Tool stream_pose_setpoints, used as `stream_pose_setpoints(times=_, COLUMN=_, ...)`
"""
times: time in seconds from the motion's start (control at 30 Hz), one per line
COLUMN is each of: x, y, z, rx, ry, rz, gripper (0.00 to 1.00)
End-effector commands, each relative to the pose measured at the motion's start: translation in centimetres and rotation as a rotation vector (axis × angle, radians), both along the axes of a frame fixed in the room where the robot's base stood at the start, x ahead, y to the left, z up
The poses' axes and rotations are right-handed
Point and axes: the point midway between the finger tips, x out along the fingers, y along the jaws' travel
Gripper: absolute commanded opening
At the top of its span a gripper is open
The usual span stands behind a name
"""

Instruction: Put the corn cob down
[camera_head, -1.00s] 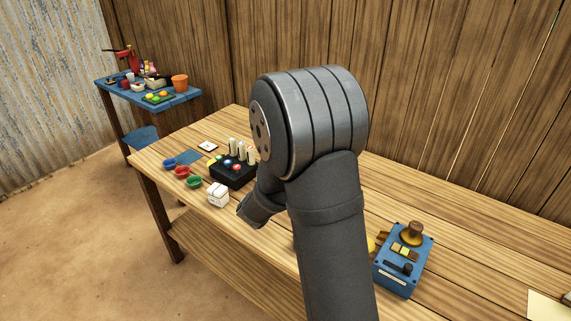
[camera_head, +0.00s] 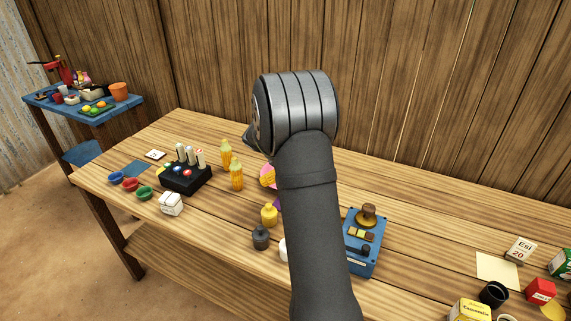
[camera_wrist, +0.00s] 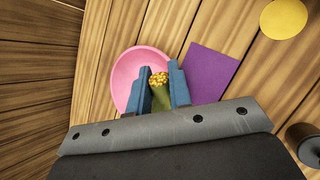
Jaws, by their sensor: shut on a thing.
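My gripper (camera_wrist: 159,92) is shut on a corn cob (camera_wrist: 160,79) with yellow kernels and a green lower part. In the wrist view the cob lies between the blue fingers, over or in front of a pink round dish (camera_wrist: 126,77). I cannot tell if it touches the dish. A purple square (camera_wrist: 208,70) lies right of the dish. In the head view my arm hides the gripper and most of the dish.
A yellow weight-like object (camera_head: 269,214) and a dark one (camera_head: 260,238) stand near the dish. A black box with pegs (camera_head: 186,179) and small coloured cups (camera_head: 130,184) are left. A blue device (camera_head: 364,244) stands right of my arm. Bench space behind it is bare.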

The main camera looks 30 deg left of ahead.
Motion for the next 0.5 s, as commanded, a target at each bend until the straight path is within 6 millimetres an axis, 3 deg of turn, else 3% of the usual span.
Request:
stream_pose_setpoints(times=0.23, x=3.9, y=0.0, z=-1.7, rx=0.317, ry=0.097, rz=-0.231, gripper=0.00)
stream_pose_setpoints(times=0.5, x=8.2, y=1.4, z=-1.3, rx=0.544, ry=0.121, rz=-0.387, gripper=0.00)
